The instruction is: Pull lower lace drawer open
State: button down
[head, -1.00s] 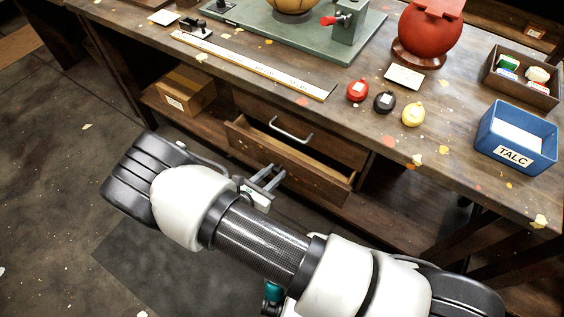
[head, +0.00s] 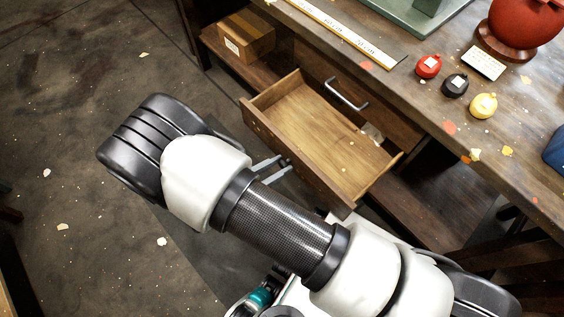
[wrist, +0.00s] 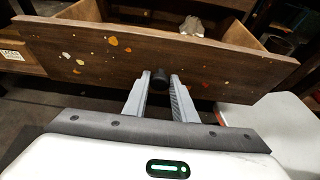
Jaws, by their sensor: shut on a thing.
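The lower lace drawer (head: 297,116) stands well out from the bench, and its bare wooden floor shows with a small pale item (head: 372,134) near the back right. In the wrist view, its dark front (wrist: 100,55) has paint spots and a round black knob (wrist: 159,77). My gripper (wrist: 159,85) is shut on the knob, with one finger on each side. In the head view, my gripper (head: 283,166) is at the drawer front, and the knob is hidden there.
An upper drawer with a metal handle (head: 346,94) is shut above. A cardboard box (head: 246,36) sits on the shelf at left. Red (head: 428,66), black (head: 455,85) and yellow (head: 483,105) pots stand on the bench top. Open floor (head: 90,200) lies at left.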

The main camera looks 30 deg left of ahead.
jog(key=c, duration=1.5)
grip_release()
jog(key=p+v, duration=0.1)
jog(key=v, duration=1.6)
jog(key=shift+s+r, duration=0.15)
jog(key=shift+r, duration=0.05)
jog(key=shift+s, duration=0.1)
